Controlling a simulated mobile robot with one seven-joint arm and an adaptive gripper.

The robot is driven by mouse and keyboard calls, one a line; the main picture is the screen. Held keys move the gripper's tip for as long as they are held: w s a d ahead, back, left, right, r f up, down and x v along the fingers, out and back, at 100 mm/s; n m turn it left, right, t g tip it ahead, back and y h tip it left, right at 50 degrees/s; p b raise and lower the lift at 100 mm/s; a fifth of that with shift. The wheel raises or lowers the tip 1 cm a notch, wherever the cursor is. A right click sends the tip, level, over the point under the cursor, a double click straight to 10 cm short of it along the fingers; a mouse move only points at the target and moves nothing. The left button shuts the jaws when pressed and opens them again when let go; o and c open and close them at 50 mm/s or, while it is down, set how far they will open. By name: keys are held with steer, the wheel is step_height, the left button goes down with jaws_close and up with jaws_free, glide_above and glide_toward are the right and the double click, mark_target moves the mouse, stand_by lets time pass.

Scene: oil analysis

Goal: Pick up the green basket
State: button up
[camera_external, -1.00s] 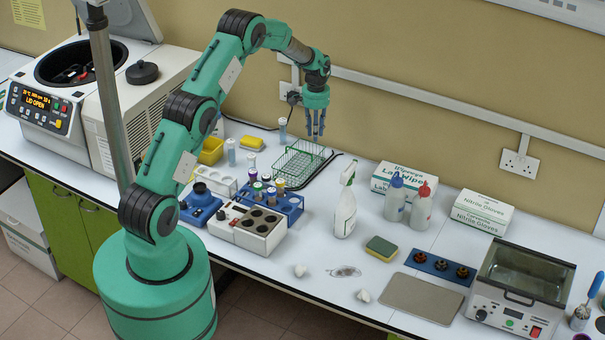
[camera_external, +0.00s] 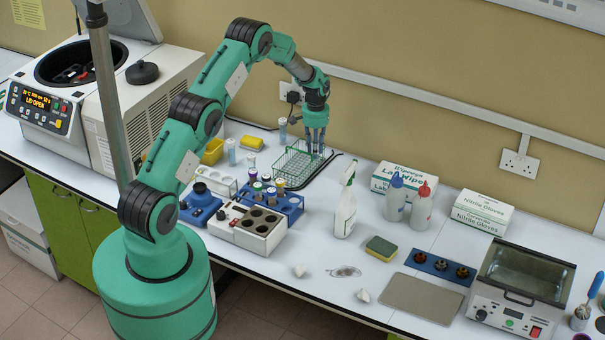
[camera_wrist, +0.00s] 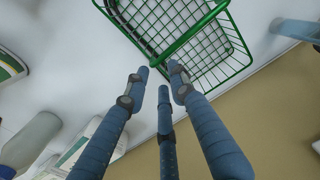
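The green wire basket (camera_external: 290,166) stands on the bench towards the wall, below my gripper (camera_external: 315,152). In the external view the fingers point down at the basket's right end. In the wrist view the basket (camera_wrist: 205,50) fills the upper middle, with a green wire handle or rim crossing near the fingertips. My three blue fingers (camera_wrist: 160,78) are spread apart with nothing visibly held between them. I cannot tell whether a fingertip touches the wire.
A blue tube rack (camera_external: 290,205) with capped tubes stands close in front of the basket. The wall is close behind.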

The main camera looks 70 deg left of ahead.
mark_target(314, 161)
steer(key=shift+f, duration=0.35)
steer(key=shift+f, duration=0.15)
steer(key=shift+s+f+p, duration=0.1)
steer(key=shift+f+p, duration=0.45)
steer(key=shift+f, duration=1.85)
jaws_close()
